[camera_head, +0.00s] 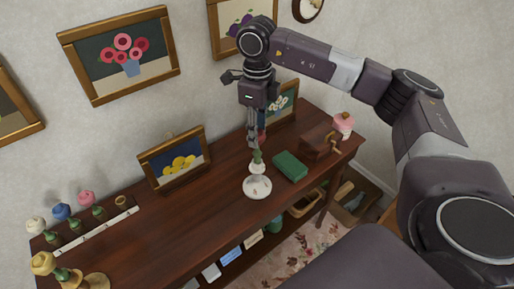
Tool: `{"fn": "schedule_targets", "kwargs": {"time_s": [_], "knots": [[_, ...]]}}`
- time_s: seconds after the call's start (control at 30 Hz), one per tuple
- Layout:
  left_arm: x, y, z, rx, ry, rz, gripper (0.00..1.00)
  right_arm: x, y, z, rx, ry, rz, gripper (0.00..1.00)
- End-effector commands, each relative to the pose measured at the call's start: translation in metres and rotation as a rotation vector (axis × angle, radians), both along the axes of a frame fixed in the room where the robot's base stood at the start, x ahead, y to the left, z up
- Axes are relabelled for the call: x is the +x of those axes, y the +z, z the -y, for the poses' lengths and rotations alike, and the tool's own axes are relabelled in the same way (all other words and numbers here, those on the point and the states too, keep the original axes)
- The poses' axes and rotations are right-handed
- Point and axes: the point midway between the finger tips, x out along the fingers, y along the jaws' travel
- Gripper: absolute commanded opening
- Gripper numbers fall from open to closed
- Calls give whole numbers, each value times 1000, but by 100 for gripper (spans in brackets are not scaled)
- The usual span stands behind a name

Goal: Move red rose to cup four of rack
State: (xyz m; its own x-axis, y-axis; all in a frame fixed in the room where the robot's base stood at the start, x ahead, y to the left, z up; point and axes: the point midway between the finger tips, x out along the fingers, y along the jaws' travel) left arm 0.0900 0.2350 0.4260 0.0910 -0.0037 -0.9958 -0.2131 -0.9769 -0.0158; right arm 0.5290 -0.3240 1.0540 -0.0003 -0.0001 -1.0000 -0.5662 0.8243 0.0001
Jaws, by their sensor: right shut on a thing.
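My right gripper (254,143) points down over the right half of the table, fingers closed. A red patch, apparently the red rose (262,119), shows behind the fingers and is mostly hidden by them. A green stem or leaf part (257,156) shows just below the fingertips, above a small white vase on a white dish (257,187). Whether the stem is still inside the vase I cannot tell. The rack (97,231) lies at the table's left, with white, blue and pink flowers at its left part and an empty-looking ring (121,201) at its right end. My left gripper is out of view.
A green book (290,166), a wooden box with a crank (320,142) and a pink jar (343,124) stand right of the vase. A framed yellow-flower picture (175,160) leans at the back. A yellow flower (42,263) is at lower left. The table's middle is clear.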

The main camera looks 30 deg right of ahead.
Motion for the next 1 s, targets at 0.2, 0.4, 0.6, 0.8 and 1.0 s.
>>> {"fn": "schedule_targets", "kwargs": {"time_s": [0.2, 0.4, 0.6, 0.8, 1.0], "knots": [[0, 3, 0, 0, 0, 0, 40, 0, 5, 0, 1, 0, 1, 15], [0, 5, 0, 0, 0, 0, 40, 0, 9, 0, 1, 0, 1, 15], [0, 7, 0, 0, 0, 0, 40, 0, 12, 0, 1, 0, 1, 15], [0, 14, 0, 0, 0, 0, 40, 0, 22, 0, 1, 0, 1, 15], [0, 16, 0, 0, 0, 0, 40, 0, 25, 0, 0, 0, 0, 15]]}}
